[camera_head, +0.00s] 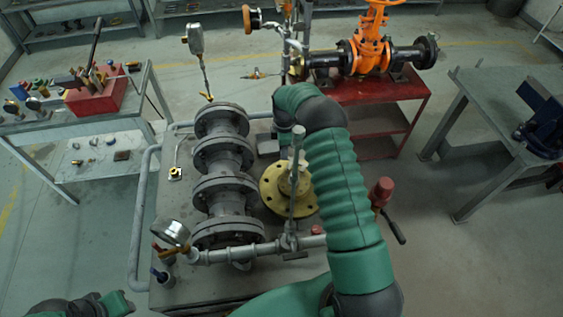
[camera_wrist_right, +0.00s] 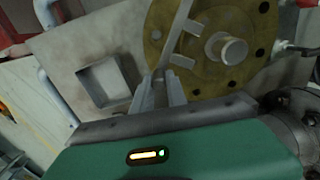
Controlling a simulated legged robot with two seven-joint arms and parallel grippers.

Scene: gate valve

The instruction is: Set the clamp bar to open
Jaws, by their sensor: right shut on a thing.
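The yellow round flange (camera_head: 275,190) with bolt holes stands on the grey bench plate, right of the dark flanged pipe. A thin grey upright bar (camera_head: 297,160) rises in front of it. In the right wrist view the yellow flange (camera_wrist_right: 215,75) shows close up with a round grey stub. A flat grey clamp bar (camera_wrist_right: 180,28) crosses its face at a slant. My right gripper (camera_wrist_right: 160,80) is shut on the bar's lower end. In the head view my green sleeved arm hides the right gripper's fingertips. Only part of my left arm shows, at the bottom left edge.
A dark flanged pipe (camera_head: 222,170) stands left of the flange. A thin pipe with a pressure gauge (camera_head: 171,232) runs along the front. An orange valve (camera_head: 371,50) sits on a red stand behind.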

